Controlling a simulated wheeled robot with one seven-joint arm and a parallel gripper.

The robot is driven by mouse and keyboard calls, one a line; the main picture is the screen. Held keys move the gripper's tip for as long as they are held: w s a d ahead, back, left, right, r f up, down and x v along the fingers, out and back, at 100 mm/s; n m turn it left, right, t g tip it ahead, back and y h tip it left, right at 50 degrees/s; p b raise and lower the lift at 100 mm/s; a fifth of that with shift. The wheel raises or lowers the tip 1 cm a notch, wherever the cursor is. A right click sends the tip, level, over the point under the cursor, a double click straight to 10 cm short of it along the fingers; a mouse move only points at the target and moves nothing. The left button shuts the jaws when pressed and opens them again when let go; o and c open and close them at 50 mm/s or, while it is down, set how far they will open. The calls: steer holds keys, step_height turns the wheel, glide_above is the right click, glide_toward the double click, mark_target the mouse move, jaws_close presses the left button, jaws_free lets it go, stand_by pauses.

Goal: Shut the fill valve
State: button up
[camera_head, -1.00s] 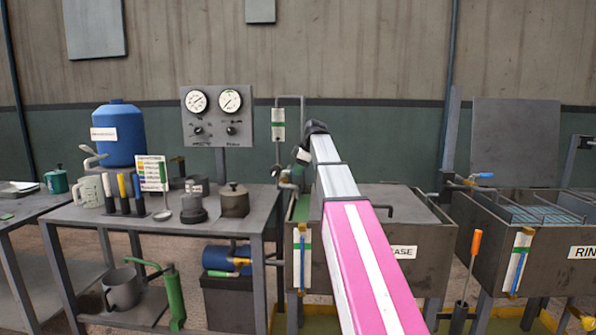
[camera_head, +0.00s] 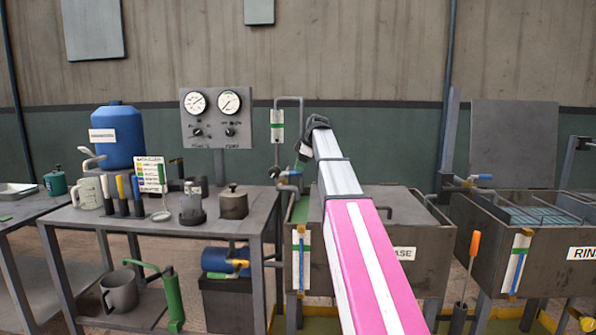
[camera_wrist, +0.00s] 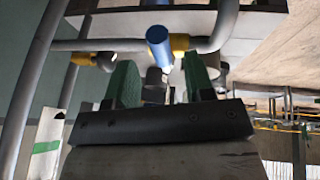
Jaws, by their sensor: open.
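A valve with a blue handle (camera_head: 291,173) sits on the pipe at the back left of the left tank (camera_head: 420,242). In the wrist view, the blue handle (camera_wrist: 159,46) points toward me from a grey pipe with yellow fittings. My gripper (camera_head: 303,152) is above and close to this valve in the head view. In the wrist view, its two green fingers (camera_wrist: 161,80) are apart, with nothing held between them. The handle's end is just ahead of the gap, roughly centred; contact cannot be told. No label names this valve.
The pipe (camera_head: 301,112) rises behind the gripper. A second blue-handled valve (camera_head: 483,177) serves the right tank (camera_head: 535,252). A table (camera_head: 75,218) at left holds tools and pots below a gauge panel (camera_head: 217,118). A blue drum (camera_head: 117,135) stands behind it.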

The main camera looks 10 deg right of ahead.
steer(key=v, duration=0.8)
